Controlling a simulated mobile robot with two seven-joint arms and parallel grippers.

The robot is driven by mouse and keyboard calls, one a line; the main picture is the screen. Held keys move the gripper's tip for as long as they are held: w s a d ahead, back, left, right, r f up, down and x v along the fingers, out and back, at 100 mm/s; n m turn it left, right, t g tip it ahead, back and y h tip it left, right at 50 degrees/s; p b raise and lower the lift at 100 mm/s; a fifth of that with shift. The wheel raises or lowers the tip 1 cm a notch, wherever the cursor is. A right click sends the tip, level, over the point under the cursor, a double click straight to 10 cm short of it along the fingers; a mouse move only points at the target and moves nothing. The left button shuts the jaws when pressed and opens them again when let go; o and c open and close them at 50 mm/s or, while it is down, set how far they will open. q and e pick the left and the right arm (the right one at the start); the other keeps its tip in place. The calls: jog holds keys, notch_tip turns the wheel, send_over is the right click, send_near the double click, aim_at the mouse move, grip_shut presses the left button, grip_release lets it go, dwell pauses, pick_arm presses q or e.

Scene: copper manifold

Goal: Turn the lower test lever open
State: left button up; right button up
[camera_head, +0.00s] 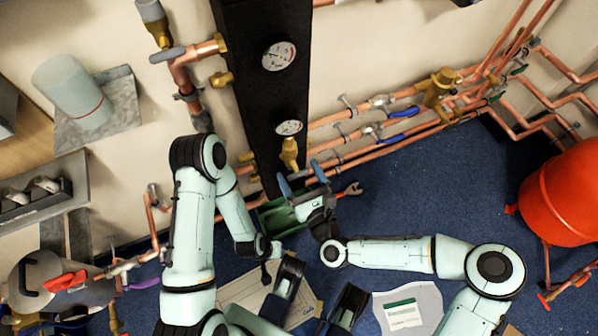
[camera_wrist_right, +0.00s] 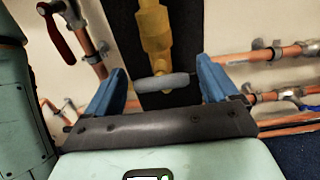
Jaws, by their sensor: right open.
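The lower test valve is a brass body (camera_head: 290,154) below the lower gauge on the black column. In the right wrist view the brass body (camera_wrist_right: 156,35) hangs down, with a grey lever (camera_wrist_right: 162,82) lying nearly level across its lower end. My right gripper (camera_head: 301,177) is open just below the valve in the head view. In the right wrist view its blue fingers (camera_wrist_right: 162,72) stand either side of the lever, with gaps at both ends. The lever is hard to make out in the head view. My left arm bends down at the left; its gripper's jaws are unclear.
The black column (camera_head: 250,70) carries an upper gauge (camera_head: 279,55) and a lower gauge (camera_head: 289,127). Copper pipes (camera_head: 380,145) run along the wall at right. A green box (camera_head: 275,218) sits at the column's foot. A red tank (camera_head: 562,195) stands at right. A red-handled valve (camera_wrist_right: 57,30) is at left in the wrist view.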

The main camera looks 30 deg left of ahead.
jog(key=shift+w+a, duration=0.35)
jog(key=shift+a, duration=0.05)
jog(key=c, duration=1)
jog(key=shift+o, duration=0.2)
